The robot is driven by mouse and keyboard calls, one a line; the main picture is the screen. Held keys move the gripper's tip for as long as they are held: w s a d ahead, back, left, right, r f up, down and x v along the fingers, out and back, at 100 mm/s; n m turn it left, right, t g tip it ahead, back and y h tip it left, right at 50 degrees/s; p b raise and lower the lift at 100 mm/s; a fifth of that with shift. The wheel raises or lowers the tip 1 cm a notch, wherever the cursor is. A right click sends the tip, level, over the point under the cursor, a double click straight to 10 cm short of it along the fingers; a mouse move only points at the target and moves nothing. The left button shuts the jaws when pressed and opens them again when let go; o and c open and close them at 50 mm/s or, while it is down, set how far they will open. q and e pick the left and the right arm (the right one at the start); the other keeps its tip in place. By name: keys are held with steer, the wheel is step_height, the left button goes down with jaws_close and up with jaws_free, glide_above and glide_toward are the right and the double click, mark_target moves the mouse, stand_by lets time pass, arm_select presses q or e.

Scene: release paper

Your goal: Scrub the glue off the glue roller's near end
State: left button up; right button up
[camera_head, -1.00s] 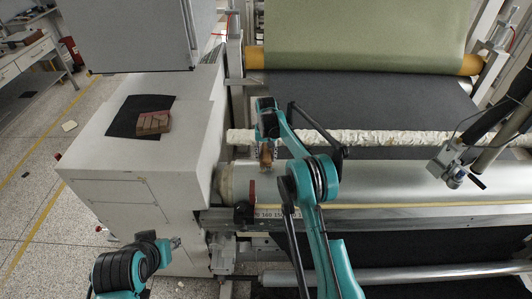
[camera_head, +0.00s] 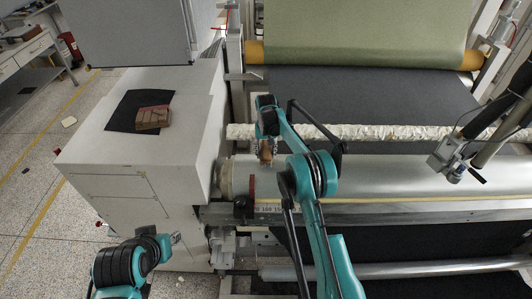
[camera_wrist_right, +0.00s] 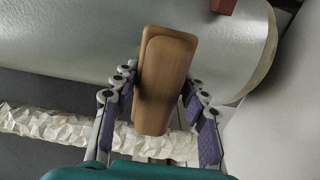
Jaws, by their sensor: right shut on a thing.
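The glue roller (camera_head: 400,174) is a long, pale grey cylinder lying across the machine. Its near end (camera_head: 228,178) is at the left, beside the white cabinet, and has a beige band. In the right wrist view the roller (camera_wrist_right: 215,45) crosses the top, with a yellowish rim (camera_wrist_right: 268,55) at its end. My right gripper (camera_head: 266,142) is shut on a wooden-backed block, seemingly a brush (camera_wrist_right: 165,80), held over the roller near that end. Its underside is hidden, so contact is unclear. My left gripper (camera_head: 175,239) is low at the left, away from the roller; its jaws are too small to judge.
A crinkled whitish roller (camera_head: 390,132) runs just behind the glue roller. A white cabinet (camera_head: 125,185) stands at the left, with a black cloth (camera_head: 120,115) and a brown block (camera_head: 153,117) on top. A red-handled part (camera_head: 251,188) stands before the roller.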

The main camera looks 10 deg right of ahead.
steer(key=shift+f+b, duration=0.6)
steer(key=shift+f, duration=0.2)
steer(key=shift+s, duration=0.1)
